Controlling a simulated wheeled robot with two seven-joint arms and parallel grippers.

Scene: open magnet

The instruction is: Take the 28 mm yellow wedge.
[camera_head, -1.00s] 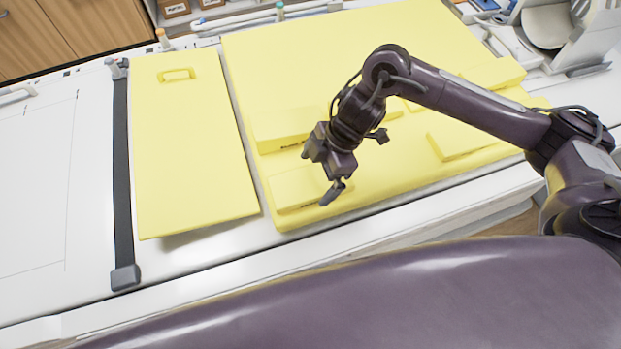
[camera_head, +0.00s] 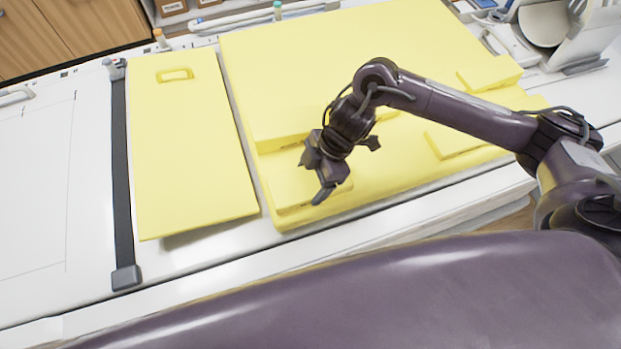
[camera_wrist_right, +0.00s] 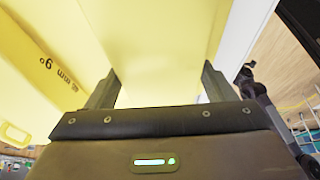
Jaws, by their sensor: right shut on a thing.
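A pale yellow wedge (camera_head: 287,190) lies at the front left corner of the large yellow pad (camera_head: 330,60). My right gripper (camera_head: 315,178) is down at it, with one finger on its far side and one on its near side. In the right wrist view the fingers of the right gripper (camera_wrist_right: 158,88) stand on both sides of the pale yellow wedge (camera_wrist_right: 155,45), shut on it. No size mark on this wedge can be read. My left gripper is not in view.
Another yellow wedge (camera_head: 283,133) lies just behind. A printed yellow block (camera_wrist_right: 55,65) is close beside the fingers in the wrist view; its mark is only partly legible. More yellow pieces (camera_head: 455,140) lie right. A flat yellow board (camera_head: 185,150) with a handle slot lies left.

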